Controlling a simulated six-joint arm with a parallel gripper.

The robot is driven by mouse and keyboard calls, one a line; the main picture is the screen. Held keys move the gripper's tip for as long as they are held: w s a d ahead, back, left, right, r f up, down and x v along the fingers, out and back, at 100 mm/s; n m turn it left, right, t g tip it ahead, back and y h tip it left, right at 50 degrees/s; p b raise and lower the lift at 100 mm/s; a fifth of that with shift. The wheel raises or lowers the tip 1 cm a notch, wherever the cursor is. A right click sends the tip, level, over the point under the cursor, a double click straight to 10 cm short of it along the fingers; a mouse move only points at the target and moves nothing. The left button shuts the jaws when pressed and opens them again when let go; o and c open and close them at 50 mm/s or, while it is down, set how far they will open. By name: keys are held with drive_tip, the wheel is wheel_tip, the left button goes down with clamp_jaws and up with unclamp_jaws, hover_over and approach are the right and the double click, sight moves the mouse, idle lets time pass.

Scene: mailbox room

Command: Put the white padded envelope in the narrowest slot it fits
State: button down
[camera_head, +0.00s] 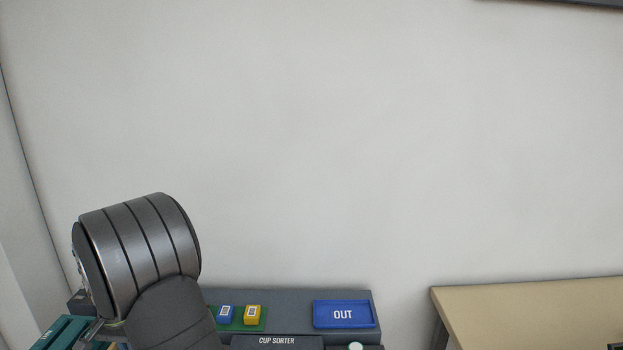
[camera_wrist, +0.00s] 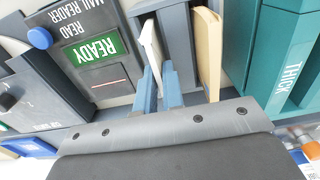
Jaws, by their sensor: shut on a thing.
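In the wrist view, the white padded envelope (camera_wrist: 150,46) stands edge-on and shows as a narrow white strip. My gripper (camera_wrist: 159,85) is shut on its near edge, with the blue-grey fingers on either side. The envelope is beside or within a grey upright rack (camera_wrist: 179,40); I cannot tell which. A teal slotted box (camera_wrist: 265,55) marked THICK is at the right; any other slot labels are out of view. In the head view my arm covers the lower left, and the envelope and fingers are hidden.
A tan envelope (camera_wrist: 208,50) stands in the grey rack, right of my fingers. The mail reader (camera_wrist: 88,45), showing READY, is close on the left. In the head view, a blue OUT tray (camera_head: 343,314) sits right of my arm, with a tan table (camera_head: 530,310) beyond.

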drive_tip(key=shift+r, duration=0.15)
drive_tip(key=shift+r, duration=2.1)
drive_tip(key=a+r, duration=0.1)
drive_tip(key=a, duration=0.1)
drive_tip(key=a+r, duration=0.1)
drive_tip(key=w+a+r, duration=0.1)
drive_tip(key=a+r, duration=0.1)
drive_tip(key=shift+a+r, duration=0.1)
drive_tip(key=shift+a, duration=0.2)
drive_tip(key=a+r, duration=0.2)
drive_tip(key=a, duration=0.5)
drive_tip(key=a+r, duration=0.3)
drive_tip(key=a, duration=0.5)
drive_tip(key=shift+w+d+f, duration=0.1)
drive_tip(key=shift+w+f, duration=0.05)
drive_tip(key=shift+f, duration=0.95)
drive_tip(key=shift+w+f, duration=0.1)
drive_tip(key=shift+f, duration=1)
drive_tip(key=shift+f, duration=0.15)
